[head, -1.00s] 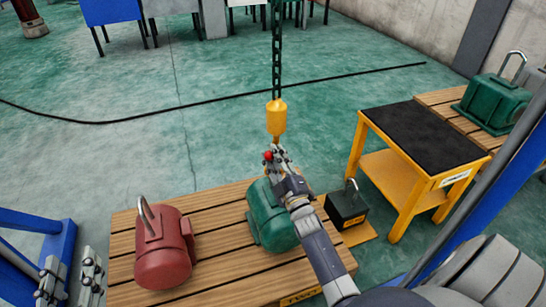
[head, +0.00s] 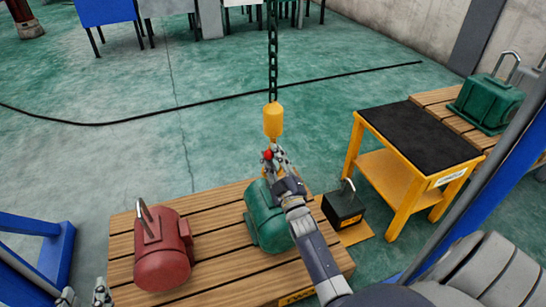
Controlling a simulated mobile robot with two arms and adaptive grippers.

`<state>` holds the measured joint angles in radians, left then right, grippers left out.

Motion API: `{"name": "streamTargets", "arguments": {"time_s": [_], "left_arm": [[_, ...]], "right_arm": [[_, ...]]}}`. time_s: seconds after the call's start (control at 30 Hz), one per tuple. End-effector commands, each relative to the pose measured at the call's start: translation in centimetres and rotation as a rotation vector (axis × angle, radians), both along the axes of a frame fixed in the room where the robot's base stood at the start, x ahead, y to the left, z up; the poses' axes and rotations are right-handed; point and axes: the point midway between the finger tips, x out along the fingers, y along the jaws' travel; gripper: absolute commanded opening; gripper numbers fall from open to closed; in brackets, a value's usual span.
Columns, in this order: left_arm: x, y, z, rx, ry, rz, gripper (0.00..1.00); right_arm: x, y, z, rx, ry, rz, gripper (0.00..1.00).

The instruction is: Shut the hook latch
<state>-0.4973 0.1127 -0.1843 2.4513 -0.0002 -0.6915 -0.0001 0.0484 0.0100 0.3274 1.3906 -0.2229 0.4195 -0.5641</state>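The yellow hoist hook block (head: 273,119) hangs on a dark chain (head: 272,60) above the green motor (head: 263,218) on the wooden pallet. My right gripper (head: 272,160) is at the hook, just below the block. A small red part (head: 267,155) shows between its fingers. The gripper hides most of the hook and its latch, so I cannot tell whether the latch is open or whether the fingers are closed on it. My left gripper (head: 84,299) is at the bottom left edge, mostly cut off, its two fingers apart and nothing between them.
A red motor (head: 163,250) with a lifting loop stands on the pallet (head: 213,209), left of the green one. A black weight (head: 345,207) lies to the right. A yellow cart (head: 403,185) and another green motor (head: 487,103) stand further right. A black cable (head: 190,105) crosses the floor.

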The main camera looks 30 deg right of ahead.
Motion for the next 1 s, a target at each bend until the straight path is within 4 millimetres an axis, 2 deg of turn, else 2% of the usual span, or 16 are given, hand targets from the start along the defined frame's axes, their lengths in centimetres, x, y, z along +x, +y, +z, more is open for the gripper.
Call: {"name": "streamTargets", "arguments": {"time_s": [0.03, 0.07, 0.37, 0.5, 0.67, 0.8, 1.0], "left_arm": [[0.0, 0.0, 0.0, 0.000, 0.000, 0.000, 0.40], [0.0, 0.0, 0.0, 0.000, 0.000, 0.000, 0.40], [0.0, 0.0, 0.1, -0.001, -0.003, 0.000, 0.40], [0.0, 0.0, 0.0, -0.001, -0.003, -0.001, 0.40], [0.0, 0.0, 0.0, -0.001, -0.002, -0.001, 0.40], [0.0, 0.0, 0.0, -0.001, -0.002, -0.001, 0.40], [0.0, 0.0, 0.0, 0.000, -0.002, 0.000, 0.40]], "right_arm": [[0.0, 0.0, 0.0, 0.001, 0.000, 0.000, 0.38], [0.0, 0.0, 0.0, 0.001, 0.000, 0.000, 0.45], [0.0, 0.0, 0.0, -0.002, 0.000, -0.001, 0.45], [-0.7, 0.2, -0.2, -0.002, 0.000, -0.001, 0.45], [-3.2, 0.7, -1.1, 0.000, 0.004, -0.001, 0.45], [-6.1, 1.4, -2.0, 0.000, 0.005, -0.001, 0.45], [-9.5, 2.3, -2.9, 0.000, 0.002, -0.001, 0.45]]}}
